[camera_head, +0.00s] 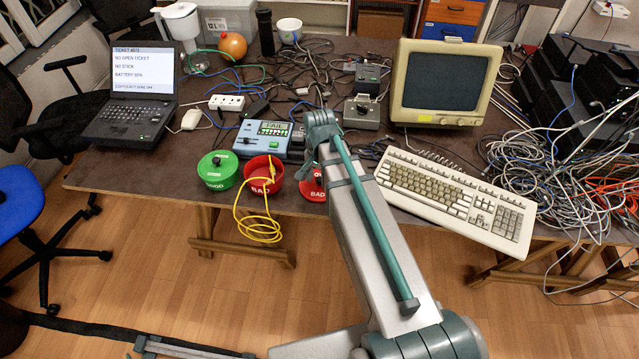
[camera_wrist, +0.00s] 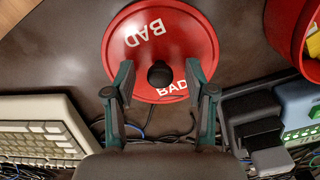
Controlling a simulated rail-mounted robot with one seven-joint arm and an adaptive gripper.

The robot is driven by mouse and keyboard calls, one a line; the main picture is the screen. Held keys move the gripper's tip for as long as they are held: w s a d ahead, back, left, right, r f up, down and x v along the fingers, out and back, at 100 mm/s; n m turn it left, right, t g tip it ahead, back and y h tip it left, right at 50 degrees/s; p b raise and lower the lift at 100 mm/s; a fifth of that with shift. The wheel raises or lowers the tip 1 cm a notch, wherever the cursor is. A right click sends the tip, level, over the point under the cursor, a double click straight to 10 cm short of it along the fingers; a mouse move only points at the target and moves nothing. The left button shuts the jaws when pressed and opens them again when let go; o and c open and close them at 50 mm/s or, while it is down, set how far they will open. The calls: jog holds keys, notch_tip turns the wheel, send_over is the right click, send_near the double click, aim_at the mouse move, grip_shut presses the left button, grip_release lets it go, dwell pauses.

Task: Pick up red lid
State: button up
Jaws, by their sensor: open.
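The red lid (camera_wrist: 194,42), marked BAD with a black knob (camera_wrist: 160,74) in its middle, lies flat on the dark table in the wrist view. In the head view the red lid (camera_head: 308,188) is partly hidden behind my arm, near the table's front edge. My gripper (camera_wrist: 160,82) is open, its two fingers on either side of the knob with gaps to it. I cannot tell how far above the lid the fingertips are. In the head view my gripper (camera_head: 320,130) is mostly hidden by the wrist and arm.
A red BAD bin (camera_head: 262,182) with a yellow cable stands left of the lid, beside a green GOOD bin (camera_head: 218,170). A blue tester (camera_head: 263,137) sits behind them. A keyboard (camera_head: 455,200) lies to the right. Cables clutter the table behind.

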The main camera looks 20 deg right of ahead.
jog(key=shift+c, duration=0.2)
grip_shut()
